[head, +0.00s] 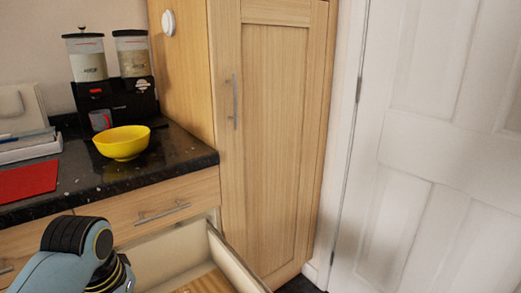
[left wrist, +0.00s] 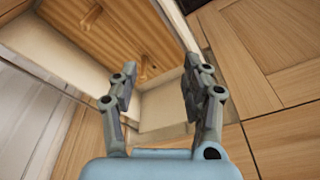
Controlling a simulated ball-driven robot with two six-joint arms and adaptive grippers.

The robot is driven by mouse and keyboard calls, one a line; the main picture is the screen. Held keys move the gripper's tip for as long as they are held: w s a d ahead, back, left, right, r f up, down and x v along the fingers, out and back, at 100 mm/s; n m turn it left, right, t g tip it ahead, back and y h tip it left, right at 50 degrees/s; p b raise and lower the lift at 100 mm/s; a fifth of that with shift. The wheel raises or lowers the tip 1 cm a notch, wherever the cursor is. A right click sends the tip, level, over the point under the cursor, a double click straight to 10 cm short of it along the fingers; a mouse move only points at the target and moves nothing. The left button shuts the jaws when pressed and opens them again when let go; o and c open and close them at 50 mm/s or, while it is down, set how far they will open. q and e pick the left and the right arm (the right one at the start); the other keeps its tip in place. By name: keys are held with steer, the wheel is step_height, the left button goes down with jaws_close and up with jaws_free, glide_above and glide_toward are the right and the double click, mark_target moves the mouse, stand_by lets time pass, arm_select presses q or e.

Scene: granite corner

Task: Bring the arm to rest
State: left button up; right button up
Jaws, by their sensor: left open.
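My left arm comes in at the lower left of the head view, in front of the counter, and its gripper is below the picture there. In the left wrist view my left gripper (left wrist: 157,88) is open, with its two fingers apart and nothing between them. Beyond the fingers is an open drawer (left wrist: 92,22) with a wooden bottom. The drawer also shows in the head view (head: 230,250), pulled out under the counter. I cannot tell from the frames whether the gripper touches the drawer. My right gripper is in neither view.
A yellow bowl (head: 122,146) stands on the dark granite counter (head: 85,182) before a black dispenser (head: 128,97) with two clear containers. A red mat (head: 28,181) lies at the left. A closed drawer (head: 150,208) is under the counter. A tall wooden cupboard (head: 275,140) and a white door (head: 430,150) are shut.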

arm_select(q)
steer(key=s+a+r, duration=0.1)
steer(key=s+r, duration=0.2)
steer(key=s, duration=0.4)
steer(key=s+a+r+m+t, duration=0.1)
steer(key=s+r, duration=0.2)
steer(key=s, duration=0.4)
steer(key=s+a+r, duration=0.1)
steer(key=s+r, duration=0.2)
steer(key=s, duration=0.4)
step_height(320, 180, down, 31)
steer(key=s+a+g+b, duration=0.1)
steer(key=s+a+b, duration=0.15)
steer(key=b, duration=0.25)
steer(key=s+a+f+g+b, duration=0.1)
steer(key=s+f+b, duration=0.3)
steer(key=s+f, duration=1.6)
steer(key=shift+f+g+y+b, duration=0.3)
steer(key=shift+f+y, duration=0.05)
steer(key=shift+y, duration=0.05)
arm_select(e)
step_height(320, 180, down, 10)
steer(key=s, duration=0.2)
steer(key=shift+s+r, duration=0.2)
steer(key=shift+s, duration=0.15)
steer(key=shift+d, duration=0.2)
